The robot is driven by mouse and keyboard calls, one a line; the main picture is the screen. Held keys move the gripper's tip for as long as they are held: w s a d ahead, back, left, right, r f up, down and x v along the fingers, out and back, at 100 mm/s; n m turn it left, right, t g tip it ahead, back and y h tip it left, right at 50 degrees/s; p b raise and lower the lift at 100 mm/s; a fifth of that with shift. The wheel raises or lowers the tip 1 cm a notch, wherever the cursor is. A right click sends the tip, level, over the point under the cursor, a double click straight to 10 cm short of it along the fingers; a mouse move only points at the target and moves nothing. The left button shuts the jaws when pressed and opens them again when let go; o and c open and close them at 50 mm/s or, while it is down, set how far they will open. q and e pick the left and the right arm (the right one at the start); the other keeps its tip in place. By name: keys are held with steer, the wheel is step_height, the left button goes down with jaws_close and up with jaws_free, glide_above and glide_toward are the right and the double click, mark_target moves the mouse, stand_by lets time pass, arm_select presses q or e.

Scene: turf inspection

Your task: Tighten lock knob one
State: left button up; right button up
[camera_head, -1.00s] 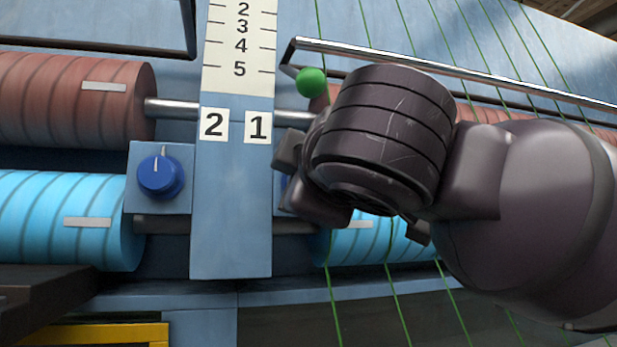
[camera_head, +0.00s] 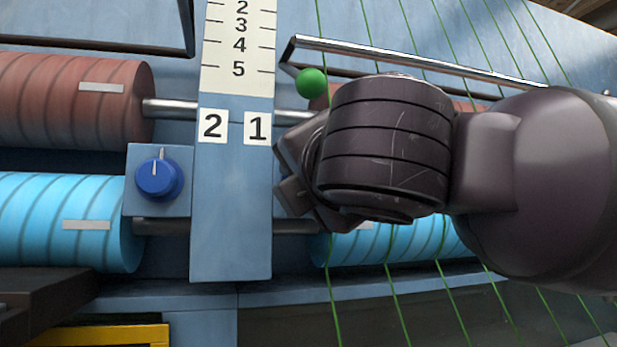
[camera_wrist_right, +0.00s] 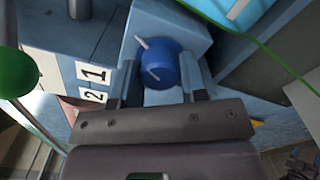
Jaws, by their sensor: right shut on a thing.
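Lock knob one is a blue round knob (camera_wrist_right: 165,66) with a pale pointer line, on a light blue block beside the label 1 (camera_wrist_right: 94,72) in the right wrist view. My right gripper (camera_wrist_right: 158,78) is shut on it, one finger on each side. In the head view my right gripper (camera_head: 290,172) is beside the number 1 plate (camera_head: 257,128), and it and the wrist hide this knob. A second blue knob (camera_head: 159,177), beside the number 2 plate (camera_head: 212,125), has its pointer upright. My left gripper is not in view.
A green ball (camera_head: 311,82) on a metal bar (camera_head: 430,66) sits close above my right wrist. Green strands run down behind the arm. Brown (camera_head: 70,98) and cyan (camera_head: 60,222) rollers lie left of the centre post (camera_head: 230,220).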

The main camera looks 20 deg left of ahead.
steer(key=n, duration=0.5)
steer(key=shift+f+n+p, duration=0.1)
steer(key=shift+n+p, duration=0.3)
stand_by(0.4)
steer(key=o, duration=0.9)
steer(key=shift+o, duration=0.2)
steer(key=shift+s, duration=0.1)
steer(key=b+v, duration=0.2)
steer(key=v, duration=0.8)
steer(key=shift+s+d, duration=0.25)
